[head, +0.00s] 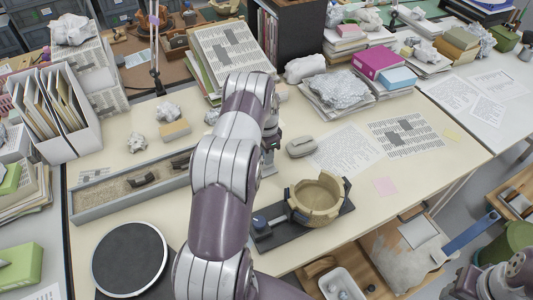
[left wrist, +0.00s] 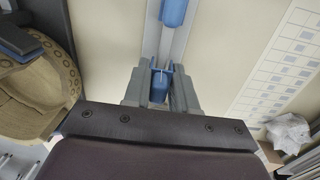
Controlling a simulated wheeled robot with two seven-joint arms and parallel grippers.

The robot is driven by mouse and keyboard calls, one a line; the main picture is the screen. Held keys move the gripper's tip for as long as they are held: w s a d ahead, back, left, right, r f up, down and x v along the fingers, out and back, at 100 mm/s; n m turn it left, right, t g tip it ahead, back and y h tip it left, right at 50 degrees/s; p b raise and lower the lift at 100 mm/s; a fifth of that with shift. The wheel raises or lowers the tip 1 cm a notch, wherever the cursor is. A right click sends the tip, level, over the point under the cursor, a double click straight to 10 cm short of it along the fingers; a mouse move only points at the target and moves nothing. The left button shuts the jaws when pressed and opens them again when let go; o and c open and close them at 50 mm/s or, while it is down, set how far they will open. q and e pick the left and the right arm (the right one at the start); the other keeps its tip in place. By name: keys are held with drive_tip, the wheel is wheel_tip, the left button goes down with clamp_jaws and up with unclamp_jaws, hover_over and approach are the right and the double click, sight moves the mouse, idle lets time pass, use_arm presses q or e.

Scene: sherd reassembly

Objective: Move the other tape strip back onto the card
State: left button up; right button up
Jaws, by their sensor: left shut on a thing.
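My left gripper (left wrist: 160,76) points at the cream table top in the left wrist view, its two grey fingers shut on a small blue piece (left wrist: 159,88), which looks like a tape strip. A second blue piece (left wrist: 173,12) lies ahead of the fingers on a narrow pale grey band (left wrist: 166,42); I cannot tell whether this band is the card. In the head view my left gripper (head: 268,158) is mostly hidden behind my arm, left of a grey rounded object (head: 300,147). My right gripper's fingers do not show; only arm links appear at the lower right.
A tan, broken-rimmed pot (head: 318,200) stands in a black holder (head: 290,232), close to my left arm. A long grey sand tray (head: 130,188) and a dark round turntable (head: 130,258) lie to the left.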

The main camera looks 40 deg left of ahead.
use_arm(q)
drive_tip(key=shift+f, duration=0.3)
drive_tip(key=shift+f, duration=0.15)
drive_tip(key=shift+c, duration=0.4)
drive_tip(key=shift+f+b, duration=0.4)
drive_tip(key=shift+b, duration=0.15)
drive_tip(key=shift+f, duration=0.2)
idle(0.3)
drive_tip(key=o, duration=0.8)
drive_tip(key=shift+o, duration=0.2)
